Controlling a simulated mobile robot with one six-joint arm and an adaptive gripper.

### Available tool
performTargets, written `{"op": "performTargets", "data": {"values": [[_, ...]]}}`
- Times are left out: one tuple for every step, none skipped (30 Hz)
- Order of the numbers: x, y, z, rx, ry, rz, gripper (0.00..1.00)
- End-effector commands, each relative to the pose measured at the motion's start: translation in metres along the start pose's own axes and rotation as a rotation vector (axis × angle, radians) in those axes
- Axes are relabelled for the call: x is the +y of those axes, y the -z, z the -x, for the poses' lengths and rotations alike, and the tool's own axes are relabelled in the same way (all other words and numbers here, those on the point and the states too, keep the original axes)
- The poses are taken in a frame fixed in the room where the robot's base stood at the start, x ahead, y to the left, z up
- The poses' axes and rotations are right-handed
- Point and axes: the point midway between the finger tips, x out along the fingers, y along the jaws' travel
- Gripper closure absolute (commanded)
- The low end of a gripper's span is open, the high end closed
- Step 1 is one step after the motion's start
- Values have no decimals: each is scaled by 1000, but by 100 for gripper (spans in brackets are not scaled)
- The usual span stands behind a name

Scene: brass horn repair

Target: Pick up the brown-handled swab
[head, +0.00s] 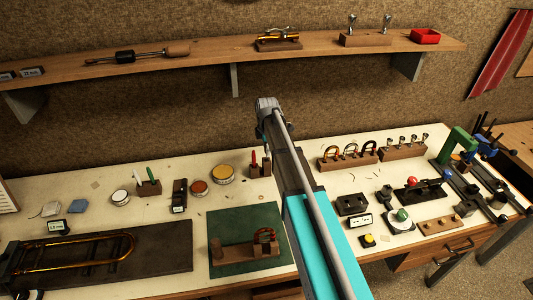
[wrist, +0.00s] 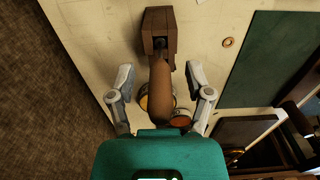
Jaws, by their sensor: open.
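The brown-handled swab (wrist: 160,92) shows in the wrist view as a thick brown handle rising toward the camera from a dark wooden block (wrist: 158,25). My gripper (wrist: 158,76) is open, with one finger on each side of the handle and a visible gap on both sides. The handle's lower end is at the block; the rest of the swab is hidden. In the head view a wooden block (head: 260,170) with a red handle stands beside my arm, which hides part of that area. The fingertips are not clear there.
Round yellow (head: 222,173) and red-brown (head: 198,187) tins stand left of the block. A green mat (head: 225,212) with a wooden fixture lies nearer. Racks with brass parts (head: 348,162) stand right of my arm. A wall shelf (head: 210,52) runs behind.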

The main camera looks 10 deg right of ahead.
Motion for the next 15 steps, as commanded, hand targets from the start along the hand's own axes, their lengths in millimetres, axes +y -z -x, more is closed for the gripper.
{"op": "performTargets", "data": {"values": [[0, 0, 0, 0, 0, 0, 34], [0, 0, 0, 0, 0, 0, 34], [0, 0, 0, 0, 0, 0, 34], [0, 0, 0, 0, 0, 0, 38], [0, 0, 0, 0, 0, 0, 44], [0, 0, 0, 0, 0, 0, 51], [0, 0, 0, 0, 0, 0, 57], [0, 0, 0, 0, 0, 0, 62], [0, 0, 0, 0, 0, 0, 70], [0, 0, 0, 0, 0, 0, 75], [0, 0, 0, 0, 0, 0, 81], [0, 0, 0, 0, 0, 0, 88], [0, 0, 0, 0, 0, 0, 94], [0, 0, 0, 0, 0, 0, 99], [0, 0, 0, 0, 0, 0, 100]]}}
